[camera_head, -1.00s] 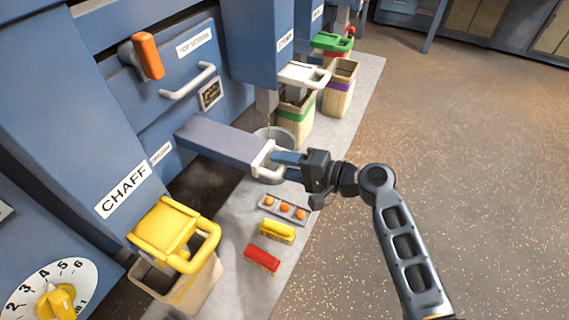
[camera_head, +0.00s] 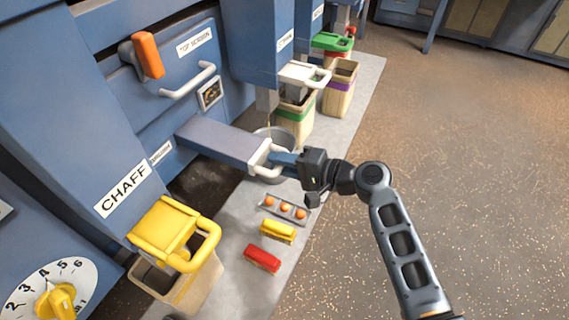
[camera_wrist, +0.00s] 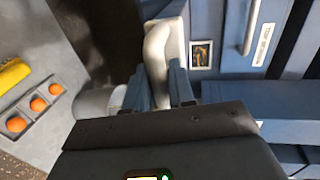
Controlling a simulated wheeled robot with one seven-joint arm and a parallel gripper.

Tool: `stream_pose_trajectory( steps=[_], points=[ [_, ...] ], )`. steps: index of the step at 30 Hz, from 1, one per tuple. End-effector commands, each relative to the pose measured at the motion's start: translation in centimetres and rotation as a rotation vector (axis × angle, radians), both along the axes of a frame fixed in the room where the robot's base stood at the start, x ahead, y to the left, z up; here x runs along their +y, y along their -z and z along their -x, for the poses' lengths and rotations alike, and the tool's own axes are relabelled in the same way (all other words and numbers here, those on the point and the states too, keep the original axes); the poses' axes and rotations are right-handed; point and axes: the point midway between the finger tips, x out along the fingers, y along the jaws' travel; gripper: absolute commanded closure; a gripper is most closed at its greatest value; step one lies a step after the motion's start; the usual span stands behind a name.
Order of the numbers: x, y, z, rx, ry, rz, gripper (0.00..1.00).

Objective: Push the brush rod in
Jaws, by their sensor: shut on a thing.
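The brush rod is a long grey-blue bar (camera_head: 218,143) that sticks well out of the machine front, beside a small partly unreadable label (camera_head: 161,152). A white loop handle (camera_head: 262,152) is on its outer end. My gripper (camera_head: 283,159) is shut on this handle, coming from the right. In the wrist view the two blue fingers of my gripper (camera_wrist: 157,78) sit on either side of the white handle bar (camera_wrist: 156,45). The finger tips partly hide the handle in the head view.
A metal bucket (camera_head: 283,138) stands just behind the rod's outer end. A yellow-handled chaff box (camera_head: 165,232) is at front left. A tray with orange balls (camera_head: 273,205), a yellow brush (camera_head: 278,231) and a red brush (camera_head: 262,258) lie on the grey strip. The floor at right is clear.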

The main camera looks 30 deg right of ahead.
Motion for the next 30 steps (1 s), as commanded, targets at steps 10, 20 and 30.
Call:
stream_pose_trajectory(
  steps=[10,20,30],
  points=[
    [5.1,0.2,-6.9,-0.004,-0.006,0.003,1.00],
    [10.3,0.3,-13.9,-0.003,-0.004,0.002,1.00],
    [12.6,0.1,-17.2,0.000,-0.002,0.000,1.00]
  ],
)
